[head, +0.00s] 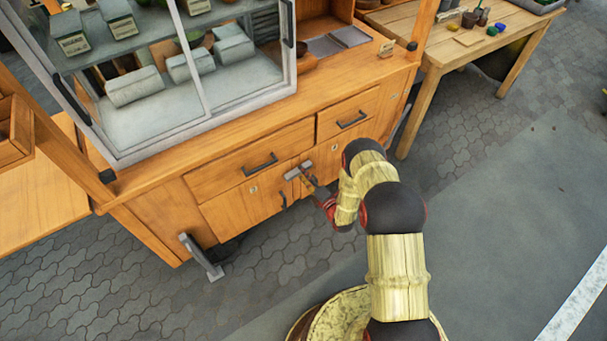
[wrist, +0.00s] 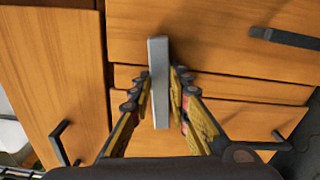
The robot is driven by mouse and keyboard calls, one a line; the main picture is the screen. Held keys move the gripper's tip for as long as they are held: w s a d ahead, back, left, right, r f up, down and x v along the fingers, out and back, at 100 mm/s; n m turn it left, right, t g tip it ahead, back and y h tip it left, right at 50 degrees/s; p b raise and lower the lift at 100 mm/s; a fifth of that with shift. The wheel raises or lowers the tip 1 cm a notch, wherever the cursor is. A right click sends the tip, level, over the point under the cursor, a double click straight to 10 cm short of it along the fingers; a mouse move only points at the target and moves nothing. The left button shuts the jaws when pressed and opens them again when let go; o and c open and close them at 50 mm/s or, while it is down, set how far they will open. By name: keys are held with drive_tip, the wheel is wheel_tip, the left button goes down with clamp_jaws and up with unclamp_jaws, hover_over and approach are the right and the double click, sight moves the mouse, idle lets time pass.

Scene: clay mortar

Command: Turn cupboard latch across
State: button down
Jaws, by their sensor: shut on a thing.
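The cupboard latch is a plain grey bar (wrist: 158,52) on the wooden cupboard front. In the wrist view it stands nearly upright in the picture, over the seams between the wooden panels. My gripper (wrist: 161,88) has one finger on each side of the bar and is shut on it; the bar's upper end sticks out beyond the fingertips. In the head view the latch (head: 297,171) shows small below the drawers, with my gripper (head: 307,180) at it from the lower right. Its pivot cannot be made out.
Dark handles sit on the drawers (head: 260,165) and the doors (wrist: 60,142) near the latch. A glass display case (head: 180,85) stands on the cupboard's counter. A wooden table (head: 468,42) stands at the right. The paved floor (head: 270,275) before the cupboard is open.

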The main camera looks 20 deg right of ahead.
drive_tip(key=shift+f+m, duration=0.15)
drive_tip(key=shift+m, duration=0.65)
drive_tip(key=c, duration=1.8)
unclamp_jaws()
drive_tip(key=shift+o, duration=0.6)
drive_tip(key=v, duration=1.2)
